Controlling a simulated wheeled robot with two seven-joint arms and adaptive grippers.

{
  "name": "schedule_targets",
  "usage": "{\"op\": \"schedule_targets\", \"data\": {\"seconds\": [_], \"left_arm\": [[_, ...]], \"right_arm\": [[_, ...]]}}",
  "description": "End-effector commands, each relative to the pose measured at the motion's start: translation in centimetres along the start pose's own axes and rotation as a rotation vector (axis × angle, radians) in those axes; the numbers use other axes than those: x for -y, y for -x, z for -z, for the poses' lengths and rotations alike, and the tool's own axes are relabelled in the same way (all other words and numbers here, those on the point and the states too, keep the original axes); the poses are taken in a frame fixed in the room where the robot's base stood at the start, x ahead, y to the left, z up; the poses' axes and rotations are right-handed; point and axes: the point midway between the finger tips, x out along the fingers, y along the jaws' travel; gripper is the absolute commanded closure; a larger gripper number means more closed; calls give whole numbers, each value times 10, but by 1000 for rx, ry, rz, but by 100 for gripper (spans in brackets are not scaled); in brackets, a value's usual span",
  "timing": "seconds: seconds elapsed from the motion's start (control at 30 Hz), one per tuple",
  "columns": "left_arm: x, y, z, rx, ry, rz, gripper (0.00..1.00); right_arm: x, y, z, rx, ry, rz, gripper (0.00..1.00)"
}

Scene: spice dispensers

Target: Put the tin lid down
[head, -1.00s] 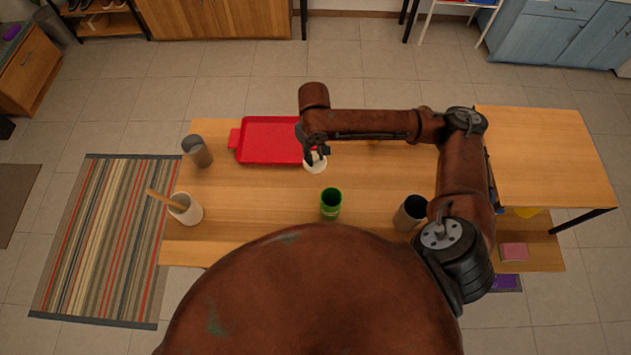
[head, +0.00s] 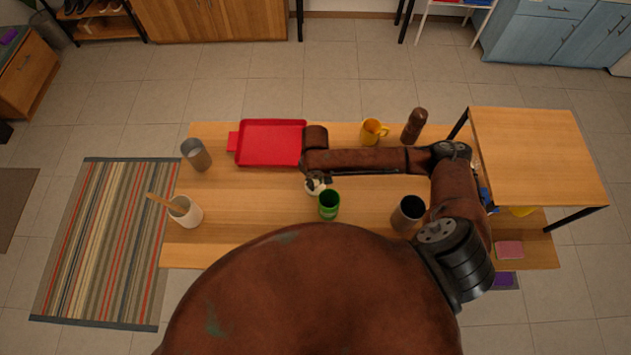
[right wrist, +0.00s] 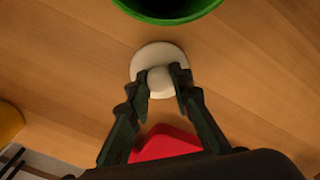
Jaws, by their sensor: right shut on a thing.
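The tin lid (right wrist: 152,59) is a white disc with a round knob. My right gripper (right wrist: 162,80) is shut on the knob, one finger on each side. In the head view the lid (head: 313,189) shows partly under my right gripper (head: 318,180), just left of and behind the green tin (head: 329,204). The green tin stands upright with its top open. Its rim (right wrist: 168,19) is at the top of the right wrist view, close to the lid but apart from it. I cannot tell whether the lid touches the table. My left gripper is not in view.
A red tray (head: 270,143) lies behind the lid. A grey cup (head: 197,155) and a white pot with a wooden stick (head: 186,212) stand at left. A dark grey cup (head: 407,214), a yellow mug (head: 373,132) and a brown mill (head: 414,126) stand at right. The table's left-middle (head: 250,205) is clear.

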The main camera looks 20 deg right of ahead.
Motion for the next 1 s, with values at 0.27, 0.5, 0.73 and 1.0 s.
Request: {"op": "schedule_targets", "data": {"seconds": [0.27, 0.5, 0.73, 1.0], "left_arm": [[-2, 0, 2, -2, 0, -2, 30], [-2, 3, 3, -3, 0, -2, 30], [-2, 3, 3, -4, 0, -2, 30], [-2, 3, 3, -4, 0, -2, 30]], "right_arm": [[0, -3, 0, -1, 0, -1, 100], [0, -9, 0, 0, 0, 0, 100], [0, -11, 0, -1, 1, 0, 70], [0, -11, 0, 0, 0, 0, 63]]}}
